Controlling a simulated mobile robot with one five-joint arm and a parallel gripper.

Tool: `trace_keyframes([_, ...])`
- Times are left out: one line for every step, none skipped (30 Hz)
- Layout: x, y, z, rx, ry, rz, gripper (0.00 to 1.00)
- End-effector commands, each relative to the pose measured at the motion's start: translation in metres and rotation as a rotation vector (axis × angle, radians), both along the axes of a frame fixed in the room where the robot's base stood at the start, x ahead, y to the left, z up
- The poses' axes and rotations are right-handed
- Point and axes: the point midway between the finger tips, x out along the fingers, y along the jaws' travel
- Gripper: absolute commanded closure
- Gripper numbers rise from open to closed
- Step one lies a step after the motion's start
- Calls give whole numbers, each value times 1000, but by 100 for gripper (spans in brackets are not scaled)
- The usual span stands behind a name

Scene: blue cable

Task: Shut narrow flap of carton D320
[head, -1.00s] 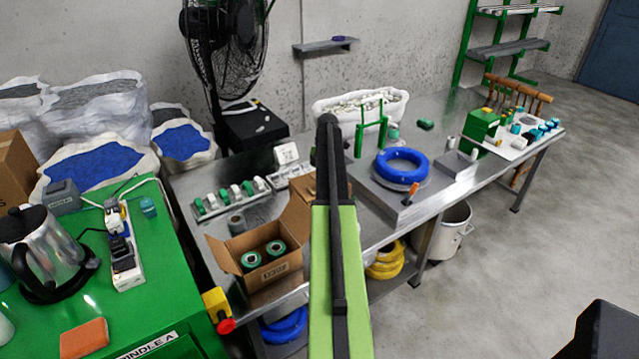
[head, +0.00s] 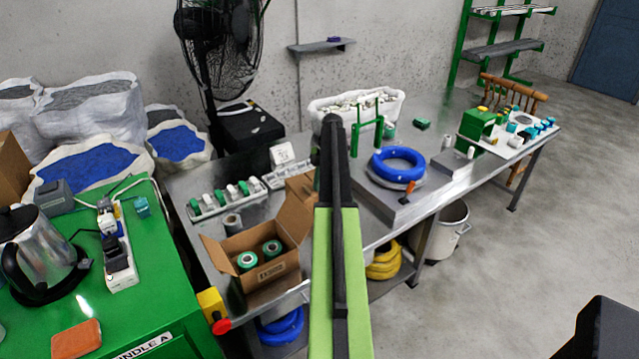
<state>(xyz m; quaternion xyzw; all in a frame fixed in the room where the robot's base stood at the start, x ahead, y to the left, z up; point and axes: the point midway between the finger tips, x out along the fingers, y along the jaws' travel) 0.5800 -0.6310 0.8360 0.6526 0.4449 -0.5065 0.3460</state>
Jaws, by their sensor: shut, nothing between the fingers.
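The open brown carton (head: 272,281) stands on the steel bench, left of my arm in the head view. Its front label is too small to read surely. Two green-and-white spools (head: 259,255) sit upright inside. A flap on its left (head: 214,251) leans outward, and a flap at its right (head: 295,217) stands raised. Another raised flap piece shows behind, partly hidden by my arm. My green and black arm rises through the middle of the view, just right of the carton. My gripper does not show; the arm seems to hide it.
A white rack of green and white pieces (head: 221,200) and a grey roll (head: 232,222) lie behind the carton. A blue cable coil (head: 398,160) sits to the right. A green cabinet (head: 160,265) with a red-and-yellow switch (head: 214,308) is close on the left.

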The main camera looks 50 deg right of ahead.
Motion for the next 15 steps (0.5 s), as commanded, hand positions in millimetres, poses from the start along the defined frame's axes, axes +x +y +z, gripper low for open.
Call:
trace_keyframes([-1,0,2,1,3,0,100])
trace_keyframes([-1,0,4,1,3,0,100])
trace_keyframes([-1,0,6,1,2,0,100])
trace_keyframes([-1,0,8,1,2,0,100])
trace_keyframes([-1,0,10,1,2,0,100])
trace_keyframes([0,0,13,1,2,0,100])
trace_keyframes([0,0,14,1,2,0,100])
trace_keyframes([0,0,16,1,2,0,100])
trace_keyframes([0,0,17,0,1,0,100])
trace_keyframes([0,1,17,0,1,0,100])
trace_keyframes([0,1,16,0,1,0,100])
trace_keyframes([0,1,16,0,1,0,100])
trace_keyframes([0,1,16,-1,1,0,100])
trace_keyframes([0,1,16,0,1,0,100])
trace_keyframes([0,0,17,-1,1,1,100])
